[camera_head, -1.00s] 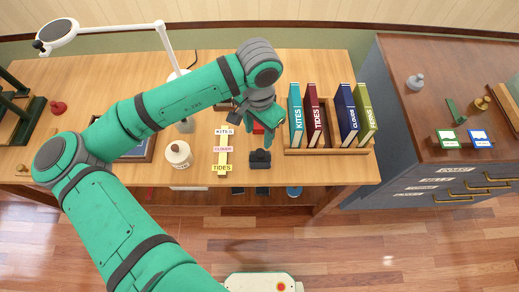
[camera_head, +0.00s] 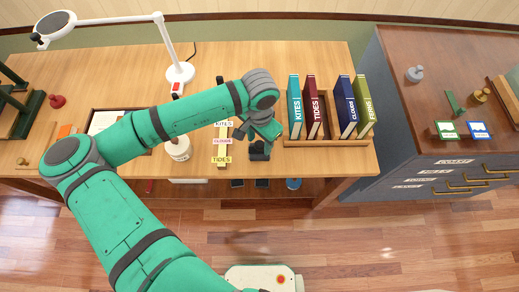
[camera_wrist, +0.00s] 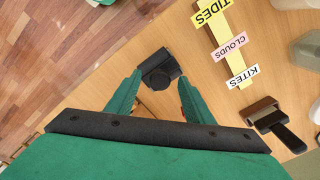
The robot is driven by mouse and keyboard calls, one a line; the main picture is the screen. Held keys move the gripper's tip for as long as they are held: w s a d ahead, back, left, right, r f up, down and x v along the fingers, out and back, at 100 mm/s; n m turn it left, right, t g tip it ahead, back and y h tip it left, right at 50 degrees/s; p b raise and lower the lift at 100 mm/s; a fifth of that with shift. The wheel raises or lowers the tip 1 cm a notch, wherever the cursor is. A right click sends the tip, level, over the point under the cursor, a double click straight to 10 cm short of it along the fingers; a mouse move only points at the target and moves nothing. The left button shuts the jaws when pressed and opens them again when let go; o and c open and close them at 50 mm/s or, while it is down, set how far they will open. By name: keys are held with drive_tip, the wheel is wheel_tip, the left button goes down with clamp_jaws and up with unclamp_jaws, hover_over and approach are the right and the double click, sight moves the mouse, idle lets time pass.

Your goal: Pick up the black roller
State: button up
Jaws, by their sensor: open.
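The black roller (camera_wrist: 159,73) shows in the wrist view as a small black block with a rounded knob, lying on the wooden table. In the head view the roller (camera_head: 259,154) is near the table's front edge, partly covered by my gripper (camera_head: 262,139). In the wrist view my open gripper (camera_wrist: 160,84) points at it, with one green finger on each side of its near end. The jaws are empty. I cannot tell how far above the table the fingertips are.
A strip with yellow, pink and white labels (camera_head: 222,150) lies just left of the roller. A white jar (camera_head: 178,150) stands farther left. A wooden book rack (camera_head: 300,144) with upright books is to the right. A brown block with a black handle (camera_wrist: 275,123) lies beyond the labels.

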clamp_jaws()
